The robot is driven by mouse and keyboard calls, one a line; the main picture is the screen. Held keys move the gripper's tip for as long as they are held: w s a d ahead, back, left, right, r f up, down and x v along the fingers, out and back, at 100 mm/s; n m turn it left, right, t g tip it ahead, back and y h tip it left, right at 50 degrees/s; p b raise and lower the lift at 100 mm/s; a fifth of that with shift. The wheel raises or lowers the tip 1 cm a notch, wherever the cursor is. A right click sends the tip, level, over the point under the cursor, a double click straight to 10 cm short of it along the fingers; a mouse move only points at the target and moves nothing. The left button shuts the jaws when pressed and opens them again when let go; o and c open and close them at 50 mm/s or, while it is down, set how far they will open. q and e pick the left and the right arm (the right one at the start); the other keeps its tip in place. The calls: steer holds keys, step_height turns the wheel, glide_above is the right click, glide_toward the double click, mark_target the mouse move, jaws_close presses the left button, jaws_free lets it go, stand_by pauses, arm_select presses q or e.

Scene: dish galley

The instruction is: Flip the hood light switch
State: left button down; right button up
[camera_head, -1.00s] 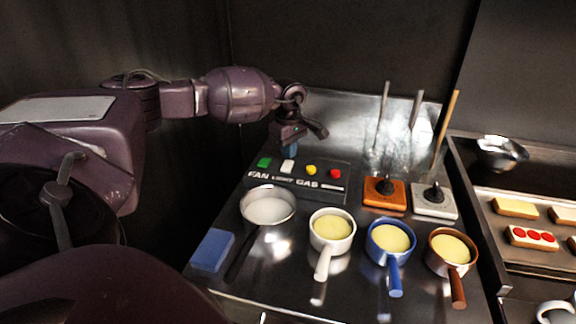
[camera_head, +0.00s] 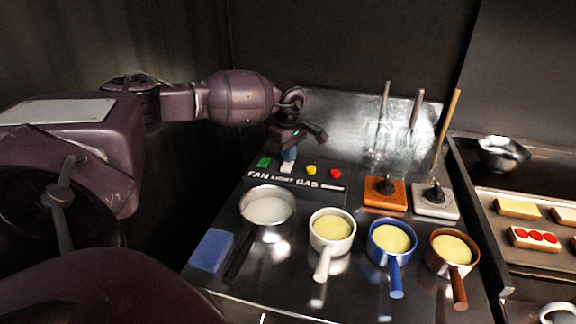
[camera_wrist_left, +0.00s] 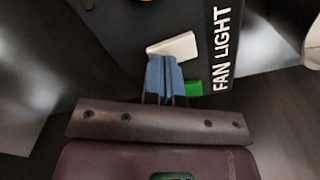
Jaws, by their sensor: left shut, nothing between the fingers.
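The control panel (camera_head: 325,197) on the steel counter carries a row of switches, with FAN, LIGHT and GAS lettering. The white switch (camera_head: 287,168) stands above the word LIGHT; it also shows in the left wrist view (camera_wrist_left: 178,46). My left gripper (camera_head: 289,158) is shut and empty, with its blue fingertips pointing down at the white switch. In the left wrist view the blue fingertips (camera_wrist_left: 160,62) reach the edge of the white switch; I cannot tell whether they touch it. My right gripper is not in view.
A green switch (camera_head: 264,163) is just left of the white one; yellow (camera_head: 311,170) and red (camera_head: 336,174) knobs are to the right. A pan of white liquid (camera_head: 268,192) and several small pots stand in front. A steel backsplash (camera_head: 340,125) rises behind.

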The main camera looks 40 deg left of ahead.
arm_select(q)
steer(key=shift+f, duration=0.35)
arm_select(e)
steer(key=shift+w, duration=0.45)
arm_select(q)
steer(key=shift+f, duration=0.2)
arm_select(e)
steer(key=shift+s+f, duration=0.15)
arm_select(q)
steer(key=shift+s, duration=0.1)
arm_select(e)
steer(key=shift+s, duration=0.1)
